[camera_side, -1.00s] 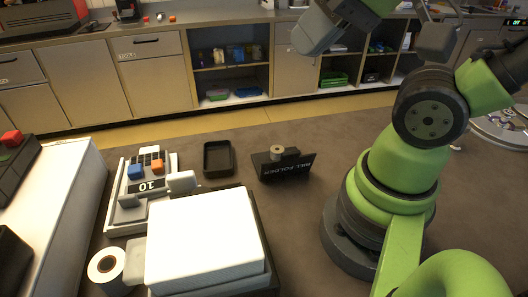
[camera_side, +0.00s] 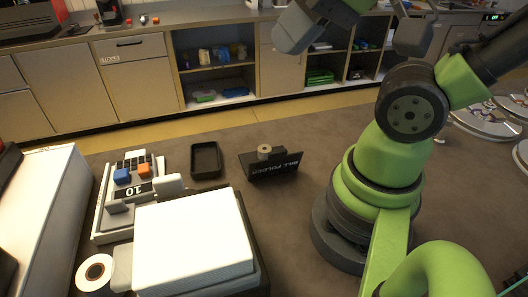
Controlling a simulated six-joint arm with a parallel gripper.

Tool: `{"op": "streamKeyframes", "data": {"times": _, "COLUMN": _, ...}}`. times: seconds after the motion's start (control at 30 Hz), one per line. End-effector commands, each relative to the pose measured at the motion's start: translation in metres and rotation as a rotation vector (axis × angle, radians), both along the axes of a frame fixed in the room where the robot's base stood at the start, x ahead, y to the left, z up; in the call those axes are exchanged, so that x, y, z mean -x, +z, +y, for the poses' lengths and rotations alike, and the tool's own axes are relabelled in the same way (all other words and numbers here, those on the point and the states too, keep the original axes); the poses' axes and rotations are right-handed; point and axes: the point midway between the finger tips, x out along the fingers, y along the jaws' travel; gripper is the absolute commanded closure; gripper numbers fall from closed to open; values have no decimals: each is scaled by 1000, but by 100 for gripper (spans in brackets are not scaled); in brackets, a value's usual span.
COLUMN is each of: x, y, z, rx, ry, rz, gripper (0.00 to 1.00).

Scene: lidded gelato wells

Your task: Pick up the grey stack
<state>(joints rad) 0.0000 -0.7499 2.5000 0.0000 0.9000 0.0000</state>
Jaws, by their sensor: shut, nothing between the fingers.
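I cannot pick out a grey stack for certain. A small tan-grey cylinder (camera_side: 264,152) stands at the black bill folder (camera_side: 272,168) on the dark counter; whether it is a stack is too small to tell. My gripper is not visible. My arm rises at the right, and its upper links leave the top edge of the picture.
A small black tray (camera_side: 206,160) lies left of the folder. A cash register (camera_side: 125,205) with blue and orange blocks, a white-topped box (camera_side: 193,240) and a paper roll (camera_side: 94,272) crowd the left. Round metal lids (camera_side: 482,121) lie at right. The counter between folder and box is clear.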

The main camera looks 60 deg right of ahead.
Motion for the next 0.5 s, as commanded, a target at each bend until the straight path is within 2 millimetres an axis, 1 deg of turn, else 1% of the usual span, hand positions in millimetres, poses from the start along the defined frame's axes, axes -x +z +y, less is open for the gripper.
{"op": "streamKeyframes", "data": {"times": 0.37, "x": 0, "y": 0, "z": 0, "rx": 0, "ry": 0, "rz": 0, "gripper": 100}}
{"op": "streamKeyframes", "data": {"times": 0.4, "x": 0, "y": 0, "z": 0, "rx": 0, "ry": 0, "rz": 0, "gripper": 91}}
{"op": "streamKeyframes", "data": {"times": 0.47, "x": 0, "y": 0, "z": 0, "rx": 0, "ry": 0, "rz": 0, "gripper": 77}}
{"op": "streamKeyframes", "data": {"times": 0.5, "x": 0, "y": 0, "z": 0, "rx": 0, "ry": 0, "rz": 0, "gripper": 68}}
